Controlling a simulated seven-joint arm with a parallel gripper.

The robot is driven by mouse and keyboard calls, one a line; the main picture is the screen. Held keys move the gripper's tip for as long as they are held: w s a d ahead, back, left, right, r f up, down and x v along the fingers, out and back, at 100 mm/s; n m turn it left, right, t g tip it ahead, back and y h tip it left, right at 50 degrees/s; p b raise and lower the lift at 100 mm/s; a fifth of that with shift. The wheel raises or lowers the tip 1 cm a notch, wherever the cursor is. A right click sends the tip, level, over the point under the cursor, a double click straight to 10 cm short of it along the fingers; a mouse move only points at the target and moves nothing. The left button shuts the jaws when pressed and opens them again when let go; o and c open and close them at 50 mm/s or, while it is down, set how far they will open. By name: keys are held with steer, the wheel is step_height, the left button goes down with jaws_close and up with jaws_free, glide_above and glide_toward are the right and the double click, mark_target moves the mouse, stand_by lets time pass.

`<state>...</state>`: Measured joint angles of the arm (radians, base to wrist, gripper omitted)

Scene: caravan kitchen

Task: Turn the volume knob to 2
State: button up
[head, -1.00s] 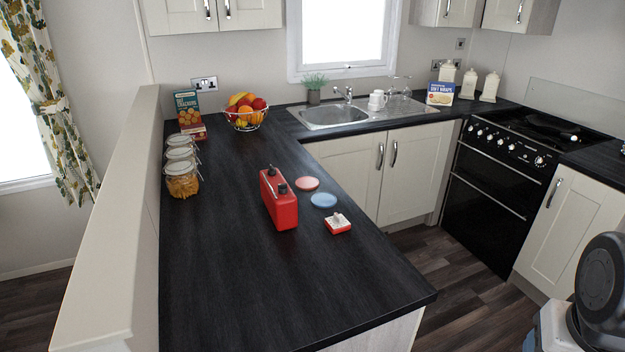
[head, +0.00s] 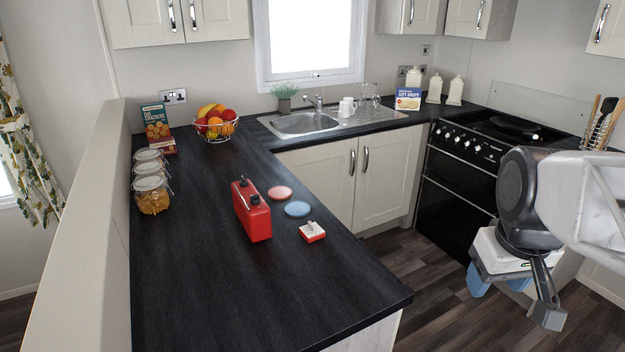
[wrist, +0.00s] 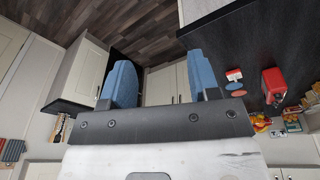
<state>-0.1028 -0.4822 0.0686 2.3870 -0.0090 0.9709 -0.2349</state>
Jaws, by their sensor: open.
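A red box-shaped device (head: 254,217), possibly a radio, stands upright on the dark worktop (head: 200,290). Dark knob-like parts and a thin handle or rod show on its top. Which one is the volume knob, and any numbers, are too small to tell. The device also shows in the wrist view (wrist: 273,85), at the right. My gripper (head: 497,288) is at the right of the head view, off the worktop and well apart from the device. Its two blue fingers are spread and empty in the wrist view (wrist: 157,72).
A small red-and-white block (head: 312,232), a blue disc (head: 297,209) and a pink disc (head: 280,192) lie right of the device. Jars (head: 151,195), a cracker box (head: 155,122) and a fruit basket (head: 216,124) stand farther back. The front worktop is clear.

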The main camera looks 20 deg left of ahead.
steer(key=w+a+r+n, duration=0.3)
steer(key=w+a+n, duration=0.3)
steer(key=w+a, duration=0.55)
steer(key=n+g, duration=0.2)
steer(key=n, duration=1.5)
glide_above(255, 195)
step_height(255, 195, down, 8)
steer(key=shift+a+r, duration=0.1)
steer(key=shift+a, duration=0.05)
steer(key=shift+f, duration=3.9)
steer(key=shift+c, duration=0.3)
